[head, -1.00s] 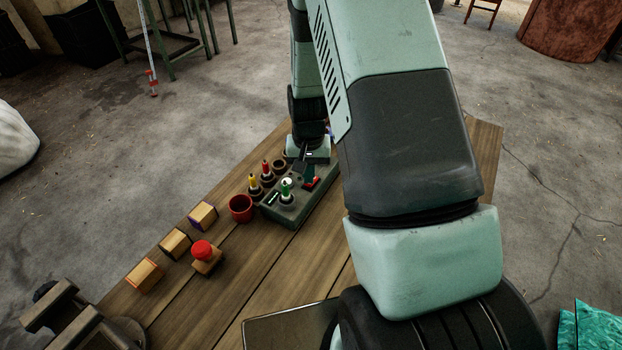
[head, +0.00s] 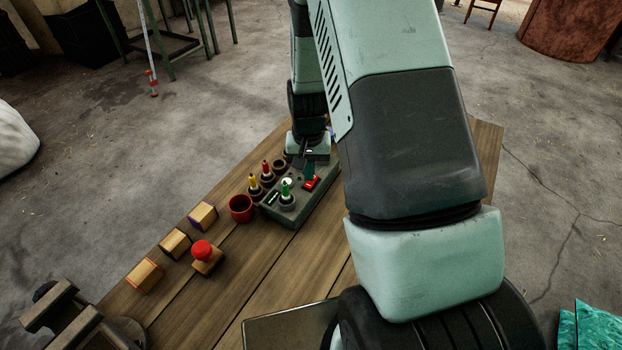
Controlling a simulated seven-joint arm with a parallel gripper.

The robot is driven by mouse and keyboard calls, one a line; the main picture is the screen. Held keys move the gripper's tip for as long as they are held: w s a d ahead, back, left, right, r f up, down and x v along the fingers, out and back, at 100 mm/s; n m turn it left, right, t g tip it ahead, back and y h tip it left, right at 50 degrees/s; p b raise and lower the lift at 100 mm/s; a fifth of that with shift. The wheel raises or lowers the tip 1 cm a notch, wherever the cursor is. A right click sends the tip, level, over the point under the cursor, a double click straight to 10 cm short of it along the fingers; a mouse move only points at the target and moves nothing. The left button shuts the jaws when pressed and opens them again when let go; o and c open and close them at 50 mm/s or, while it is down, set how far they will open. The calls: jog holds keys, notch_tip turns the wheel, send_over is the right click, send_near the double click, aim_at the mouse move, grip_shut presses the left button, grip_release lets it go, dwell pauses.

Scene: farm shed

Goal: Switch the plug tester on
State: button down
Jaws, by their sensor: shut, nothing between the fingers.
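The plug tester (head: 293,213) is a grey-green box on the wooden table, in the middle of the head view. On its top stand a light-coloured plug with a green tip (head: 287,194) and a small red switch (head: 311,183). My gripper (head: 305,163) is over the far part of the box, close to the red switch. It is shut and empty. The fingertips are small here, and I cannot tell whether they touch the switch. My arm hides the right side of the box's surroundings.
Left of the tester stand a red cup (head: 240,208) and small stands with yellow (head: 253,182) and red (head: 266,169) tips. Several wooden blocks (head: 203,216) and a red-knobbed stamp (head: 203,254) lie nearer. The table's (head: 225,290) front middle is bare.

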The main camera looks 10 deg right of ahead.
jog(key=shift+r, duration=2.6)
